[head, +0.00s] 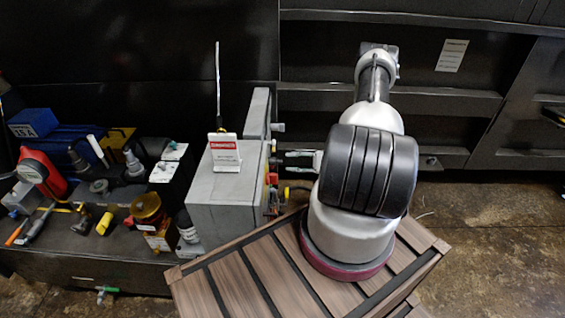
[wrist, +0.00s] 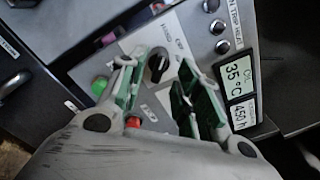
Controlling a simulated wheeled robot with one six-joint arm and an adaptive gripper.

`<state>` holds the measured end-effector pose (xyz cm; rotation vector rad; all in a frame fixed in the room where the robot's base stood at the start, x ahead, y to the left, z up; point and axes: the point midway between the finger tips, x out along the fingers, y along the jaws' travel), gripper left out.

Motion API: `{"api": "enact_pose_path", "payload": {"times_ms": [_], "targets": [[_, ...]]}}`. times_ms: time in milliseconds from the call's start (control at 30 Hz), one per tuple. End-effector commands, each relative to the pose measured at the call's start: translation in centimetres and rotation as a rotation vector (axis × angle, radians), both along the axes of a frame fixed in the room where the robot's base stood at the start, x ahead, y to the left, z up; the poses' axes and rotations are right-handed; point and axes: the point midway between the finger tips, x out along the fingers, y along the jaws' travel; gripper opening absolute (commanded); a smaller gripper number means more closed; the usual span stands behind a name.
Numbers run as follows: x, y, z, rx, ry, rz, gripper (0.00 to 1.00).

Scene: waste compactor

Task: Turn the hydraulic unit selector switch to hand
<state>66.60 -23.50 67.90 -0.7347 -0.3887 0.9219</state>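The black selector switch (wrist: 157,64) sits on a light plate on the hydraulic unit's grey panel. In the wrist view it shows between and just beyond the fingertips of my gripper (wrist: 161,72). The fingers are apart, and I see nothing held between them. I cannot tell whether a fingertip touches the knob. The knob sits tilted in the picture, and the small lettering around it is too blurred to read surely. In the head view my gripper (head: 298,160) reaches left to the side face of the grey control box (head: 228,195); the switch is hard to make out there.
A green button (wrist: 100,86) and a red button (wrist: 133,122) lie close to the left finger. Displays reading 35 °C (wrist: 237,75) and 450 h (wrist: 242,114) are at right. A cluttered bench (head: 90,250) stands left of the box.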

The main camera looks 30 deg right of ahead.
Motion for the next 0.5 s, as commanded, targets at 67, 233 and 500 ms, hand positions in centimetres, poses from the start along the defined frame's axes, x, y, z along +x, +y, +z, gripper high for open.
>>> {"api": "enact_pose_path", "payload": {"times_ms": [67,233,500], "targets": [[-1.0,-1.7,0.0,-0.001,-0.002,-0.004,0.33],[-2.9,-4.3,0.0,-0.001,0.0,-0.002,0.33],[-4.1,-6.0,0.0,0.001,0.0,0.001,0.33]]}}
